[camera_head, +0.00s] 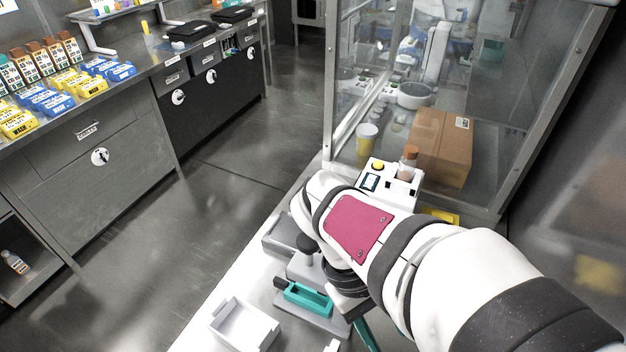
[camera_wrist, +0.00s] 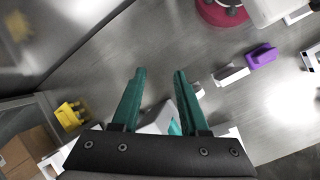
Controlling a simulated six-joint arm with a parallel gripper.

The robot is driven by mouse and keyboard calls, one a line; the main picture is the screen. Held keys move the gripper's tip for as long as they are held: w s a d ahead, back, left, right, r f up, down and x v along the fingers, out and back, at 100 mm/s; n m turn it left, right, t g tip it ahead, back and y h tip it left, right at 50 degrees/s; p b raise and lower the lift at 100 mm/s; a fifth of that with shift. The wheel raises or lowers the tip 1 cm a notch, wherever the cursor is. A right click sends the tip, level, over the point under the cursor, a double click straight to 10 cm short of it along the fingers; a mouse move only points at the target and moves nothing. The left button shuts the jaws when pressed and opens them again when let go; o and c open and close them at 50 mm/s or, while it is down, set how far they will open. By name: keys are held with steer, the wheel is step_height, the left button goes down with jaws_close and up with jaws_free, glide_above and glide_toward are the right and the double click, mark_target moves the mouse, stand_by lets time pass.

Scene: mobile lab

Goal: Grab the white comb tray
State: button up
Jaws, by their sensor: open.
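A white open tray (camera_head: 243,325) sits on the pale bench at the bottom of the head view, left of my arm. It looks like the comb tray, but I cannot make out comb teeth. In the wrist view a small white piece (camera_wrist: 231,75) lies on the grey surface, right of my fingers; I cannot tell whether it is the same tray. My gripper (camera_wrist: 160,72) has two teal fingers, apart with nothing held between them. In the head view my arm hides most of the gripper, and a teal strip shows at the lower edge.
A teal tray (camera_head: 307,298) sits in a grey holder right of the white tray. In the wrist view a purple block (camera_wrist: 262,56) and a yellow piece (camera_wrist: 71,115) lie around.

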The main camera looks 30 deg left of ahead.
steer(key=a+f+n+t+h, duration=0.2)
steer(key=a+f+n+t, duration=0.1)
steer(key=a+n, duration=0.55)
steer(key=n+t+y, duration=0.6)
steer(key=n+t, duration=0.5)
steer(key=n, duration=0.5)
glide_toward(216, 306)
steer(key=x, duration=1)
steer(key=shift+w+f, duration=0.1)
steer(key=shift+w, duration=0.1)
jaws_close()
